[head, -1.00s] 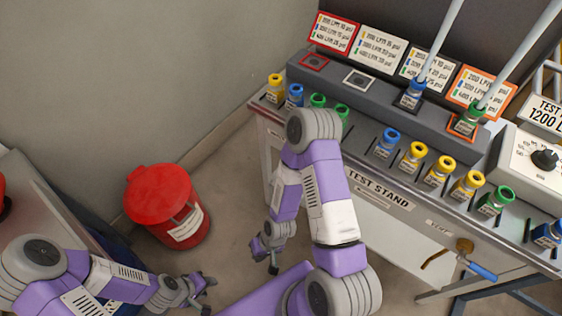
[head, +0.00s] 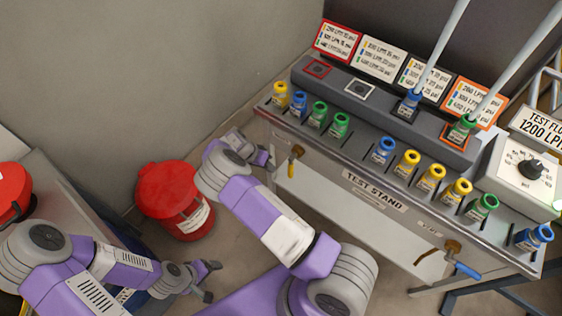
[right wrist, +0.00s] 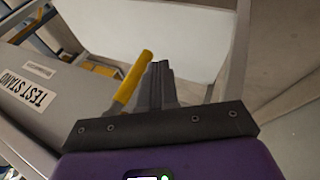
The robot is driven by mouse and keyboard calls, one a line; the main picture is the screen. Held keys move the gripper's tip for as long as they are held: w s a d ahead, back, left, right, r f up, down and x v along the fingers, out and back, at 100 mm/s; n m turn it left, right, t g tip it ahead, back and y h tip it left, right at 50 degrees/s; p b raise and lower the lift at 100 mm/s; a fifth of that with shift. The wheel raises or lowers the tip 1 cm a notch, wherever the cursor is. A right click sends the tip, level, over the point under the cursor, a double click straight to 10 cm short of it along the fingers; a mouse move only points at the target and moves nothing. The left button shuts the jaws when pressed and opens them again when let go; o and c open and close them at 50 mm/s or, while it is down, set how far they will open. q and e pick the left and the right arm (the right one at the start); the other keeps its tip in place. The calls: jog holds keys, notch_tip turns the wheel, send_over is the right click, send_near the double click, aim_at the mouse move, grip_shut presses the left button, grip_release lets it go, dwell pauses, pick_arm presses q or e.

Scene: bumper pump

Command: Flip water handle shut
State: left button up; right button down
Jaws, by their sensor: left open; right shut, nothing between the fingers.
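Two brass valves are on the front of the test stand (head: 340,178). The left one has a yellow handle (head: 291,169) hanging down; the right one has a blue handle (head: 467,271) slanting down to the right. I cannot read which is the water handle. My right gripper (head: 270,158) is just left of the yellow handle, shut and empty. In the right wrist view the closed fingers (right wrist: 158,75) are beside the yellow handle (right wrist: 132,77); I cannot tell whether they touch. My left gripper (head: 210,281) is open and empty at lower left, far from both valves.
Colored fittings (head: 385,150) line the stand's top, with hoses (head: 442,45) plugged in behind. A control box with a dial (head: 522,170) is at right. A red bin (head: 175,200) stands on the floor left of my right arm. A cart (head: 45,190) is at far left.

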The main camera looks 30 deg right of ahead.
aim_at(290, 170)
jog(key=w+a+r+m+h, duration=0.1)
jog(key=w+a+r, duration=0.2)
jog(key=r, duration=0.3)
jog(key=shift+w+a+t, duration=0.2)
jog(key=shift+w+t, duration=0.1)
jog(key=shift+w, duration=0.25)
jog(key=shift+r, duration=0.1)
jog(key=s+d+f+b, duration=0.1)
jog(key=s+d+f, duration=0.4)
jog(key=d+f, duration=0.3)
jog(key=shift+b, duration=0.3)
jog(key=shift+s+h, duration=0.2)
jog(key=shift+h, duration=0.1)
